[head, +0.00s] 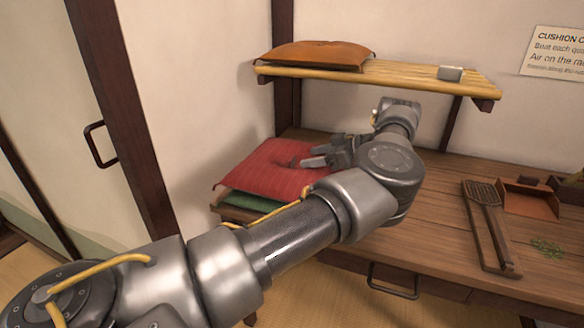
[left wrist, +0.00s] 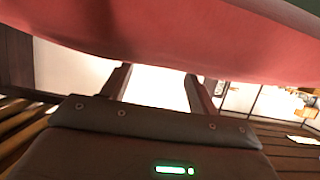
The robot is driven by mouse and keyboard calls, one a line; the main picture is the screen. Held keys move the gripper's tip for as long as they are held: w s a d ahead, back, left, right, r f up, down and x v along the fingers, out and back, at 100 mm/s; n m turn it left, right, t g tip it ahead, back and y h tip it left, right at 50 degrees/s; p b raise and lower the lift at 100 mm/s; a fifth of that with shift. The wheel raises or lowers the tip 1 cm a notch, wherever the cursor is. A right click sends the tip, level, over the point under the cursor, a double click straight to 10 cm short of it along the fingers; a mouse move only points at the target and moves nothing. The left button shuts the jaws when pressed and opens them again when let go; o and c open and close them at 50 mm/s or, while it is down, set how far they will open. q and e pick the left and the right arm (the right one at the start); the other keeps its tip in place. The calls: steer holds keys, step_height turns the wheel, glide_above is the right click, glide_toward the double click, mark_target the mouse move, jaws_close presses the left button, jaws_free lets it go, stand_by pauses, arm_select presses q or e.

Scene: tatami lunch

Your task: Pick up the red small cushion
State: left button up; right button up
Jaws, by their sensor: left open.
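The red cushion (head: 262,168) lies on top of a green cushion (head: 250,202) at the left end of the wooden counter. My left gripper (head: 312,156) is open at the right side of the red cushion, its fingers pointing left over it. In the left wrist view the red cushion (left wrist: 150,35) fills the top of the picture, and the tips of the open fingers (left wrist: 157,74) reach its edge. Nothing is seen held between them. I cannot tell whether the fingers touch the cushion. My right gripper is not in view.
A slatted shelf (head: 415,80) above the counter holds an orange cushion (head: 318,55) and a small grey block (head: 450,73). A woven beater (head: 487,215) and a reddish dustpan (head: 530,200) lie on the counter (head: 445,200) at right. A dark post stands left of the cushions.

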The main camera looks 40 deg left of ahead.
mark_target(293, 159)
arm_select(q)
steer(key=shift+s+a+f, duration=0.3)
steer(key=shift+a, duration=0.3)
steer(key=shift+x, duration=1.8)
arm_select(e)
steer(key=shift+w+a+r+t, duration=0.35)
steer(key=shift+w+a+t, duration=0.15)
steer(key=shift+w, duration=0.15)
arm_select(q)
steer(key=shift+r, duration=0.1)
steer(key=c, duration=1.3)
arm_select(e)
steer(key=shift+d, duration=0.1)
arm_select(q)
steer(key=shift+r, duration=0.35)
step_height(293, 159, up, 9)
steer(key=p, duration=0.1)
steer(key=shift+r, duration=0.15)
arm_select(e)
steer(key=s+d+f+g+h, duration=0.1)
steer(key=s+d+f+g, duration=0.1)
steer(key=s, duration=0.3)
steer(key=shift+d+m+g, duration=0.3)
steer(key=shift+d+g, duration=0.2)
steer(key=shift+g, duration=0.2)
